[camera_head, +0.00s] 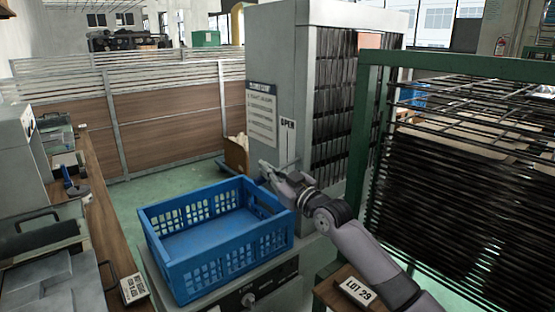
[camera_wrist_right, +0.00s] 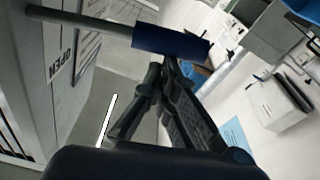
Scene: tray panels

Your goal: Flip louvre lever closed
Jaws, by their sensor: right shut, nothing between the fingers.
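The louvre lever shows in the right wrist view as a grey rod with a blue grip (camera_wrist_right: 170,41), sticking out sideways from the grey cabinet (camera_head: 275,45). An OPEN label (camera_head: 288,125) is on the cabinet face near it, and this label also shows in the wrist view (camera_wrist_right: 61,66). My right gripper (camera_head: 264,168) is shut and empty in front of the cabinet. In the wrist view its fingertips (camera_wrist_right: 163,72) lie close to the blue grip; I cannot tell if they touch. In the head view the lever is hard to make out by the gripper. My left gripper is not in view.
An empty-looking blue crate (camera_head: 215,225) stands just below and left of my right gripper. A green-framed rack of dark trays (camera_head: 450,190) stands close on the right. A wooden bench (camera_head: 105,225) runs along the left. A LOT 29 card (camera_head: 357,290) sits at the front.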

